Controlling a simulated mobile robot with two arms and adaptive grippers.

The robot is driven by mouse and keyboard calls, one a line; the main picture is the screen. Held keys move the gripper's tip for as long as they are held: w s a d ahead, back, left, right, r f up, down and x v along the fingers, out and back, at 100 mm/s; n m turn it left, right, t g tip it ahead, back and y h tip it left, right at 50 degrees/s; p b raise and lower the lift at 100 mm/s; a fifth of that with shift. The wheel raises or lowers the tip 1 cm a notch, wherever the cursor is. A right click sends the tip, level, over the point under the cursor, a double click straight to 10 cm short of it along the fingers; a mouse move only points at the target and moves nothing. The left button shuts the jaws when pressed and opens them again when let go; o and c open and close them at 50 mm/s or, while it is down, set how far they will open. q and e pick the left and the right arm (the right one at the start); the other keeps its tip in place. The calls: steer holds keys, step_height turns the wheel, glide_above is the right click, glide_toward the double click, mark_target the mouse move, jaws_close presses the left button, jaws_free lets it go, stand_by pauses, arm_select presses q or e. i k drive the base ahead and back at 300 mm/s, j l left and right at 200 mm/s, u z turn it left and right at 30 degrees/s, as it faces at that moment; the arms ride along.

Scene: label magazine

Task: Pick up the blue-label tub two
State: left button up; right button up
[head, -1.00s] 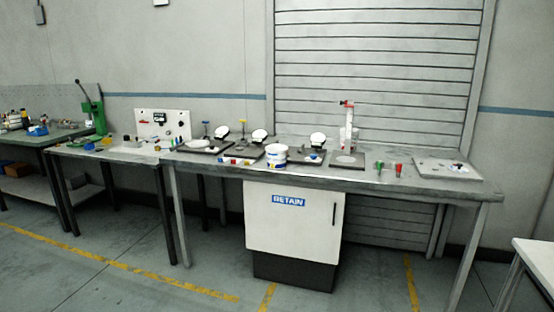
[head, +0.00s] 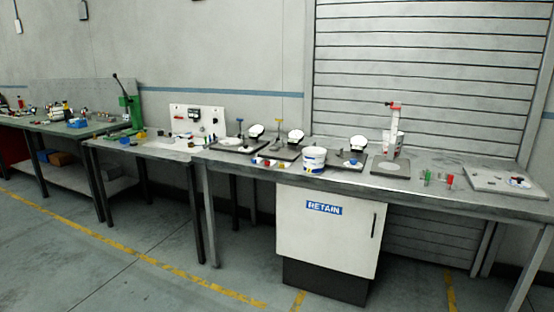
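A white tub (head: 313,160) stands upright near the front edge of the long grey bench, in the middle of the head view. It has blue and yellow marks low on its side; I cannot read its label. Another white tub-like container (head: 397,139) stands at the red-topped post, on a dark base plate. Its label is too small to tell. Neither of my grippers is in view.
The long grey bench (head: 440,194) carries several dark plates with white round-headed devices. A white cabinet marked RETAIN (head: 328,232) sits under it. A second bench (head: 150,146) stands to the left. The floor (head: 120,260) in front is clear.

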mark_target(314, 157)
steer(key=i+l+u, duration=0.15)
steer(key=i, duration=0.35)
steer(key=i+l+u, duration=0.2)
steer(key=i, duration=0.35)
steer(key=i+l+u, duration=0.15)
steer(key=i, duration=0.35)
steer(key=l, duration=0.1)
